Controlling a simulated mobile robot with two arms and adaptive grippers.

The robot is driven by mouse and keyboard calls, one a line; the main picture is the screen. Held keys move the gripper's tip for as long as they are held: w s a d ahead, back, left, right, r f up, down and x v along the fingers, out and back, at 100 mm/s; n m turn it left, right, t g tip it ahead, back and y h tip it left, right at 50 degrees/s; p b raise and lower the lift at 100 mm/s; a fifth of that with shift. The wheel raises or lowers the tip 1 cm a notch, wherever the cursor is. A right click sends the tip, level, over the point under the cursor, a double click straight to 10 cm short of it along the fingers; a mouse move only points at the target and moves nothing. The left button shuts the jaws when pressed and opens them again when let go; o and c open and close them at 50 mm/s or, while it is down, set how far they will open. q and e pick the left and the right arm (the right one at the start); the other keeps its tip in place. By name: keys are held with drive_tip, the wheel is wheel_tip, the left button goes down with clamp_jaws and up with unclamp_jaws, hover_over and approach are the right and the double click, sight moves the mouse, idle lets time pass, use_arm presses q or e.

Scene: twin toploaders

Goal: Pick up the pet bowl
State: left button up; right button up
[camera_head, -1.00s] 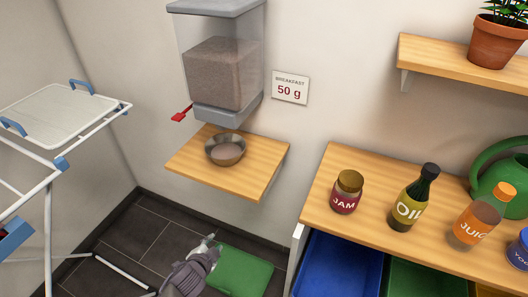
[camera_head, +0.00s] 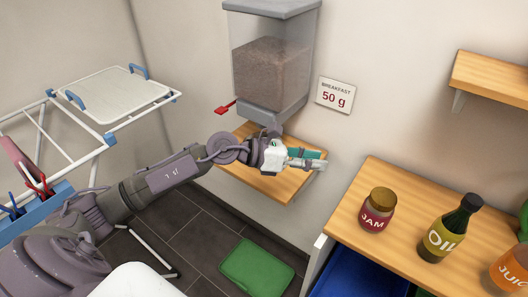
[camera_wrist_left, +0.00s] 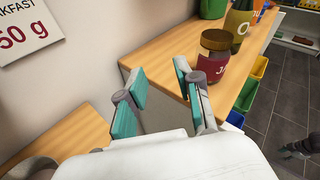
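The pet bowl is hidden behind my left gripper and wrist in the head view. A dark rounded edge at the lower left of the wrist view looks like the bowl (camera_wrist_left: 32,168), on the wooden shelf. My left gripper (camera_head: 305,158) is in front of that shelf (camera_head: 283,187) in the head view. In the left wrist view its two teal-padded fingers (camera_wrist_left: 160,100) are apart with nothing between them. A dark shape at the right edge of the wrist view may be my right gripper (camera_wrist_left: 298,148), too small to read.
A food dispenser (camera_head: 273,75) with a red lever (camera_head: 226,107) hangs above the shelf. A wooden counter (camera_head: 400,195) with a jam jar (camera_head: 377,210) and an oil bottle (camera_head: 449,229) stands to the right. A drying rack (camera_head: 150,106) is at the left.

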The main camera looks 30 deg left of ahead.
use_arm(q)
drive_tip(key=a+f+m+g+y, duration=0.1)
drive_tip(key=a+m+g+y, duration=0.3)
drive_tip(key=a, duration=0.6)
drive_tip(key=a+f+m+t+y, duration=0.1)
drive_tip(key=a+f+y, duration=0.1)
drive_tip(key=a+y, duration=0.6)
drive_tip(key=w+f, duration=0.1)
drive_tip(key=f, duration=0.1)
drive_tip(key=w+f+h, duration=0.1)
drive_tip(key=w+f+h+p, duration=0.1)
drive_tip(key=f, duration=0.1)
drive_tip(key=shift+w+a+f, duration=0.25)
drive_tip(key=shift+a+f, duration=0.1)
drive_tip(key=shift+w+d+f, duration=0.1)
drive_tip(key=shift+w+f, duration=0.15)
drive_tip(key=shift+f, duration=0.3)
drive_tip(key=x, duration=0.1)
drive_tip(key=p+x, duration=0.1)
drive_tip(key=x, duration=0.2)
drive_tip(key=shift+w+a+f, duration=0.1)
drive_tip(key=shift+w+a, duration=0.05)
drive_tip(key=shift+a, duration=0.15)
drive_tip(key=shift+w+f, duration=0.25)
drive_tip(key=shift+f, duration=0.2)
clamp_jaws()
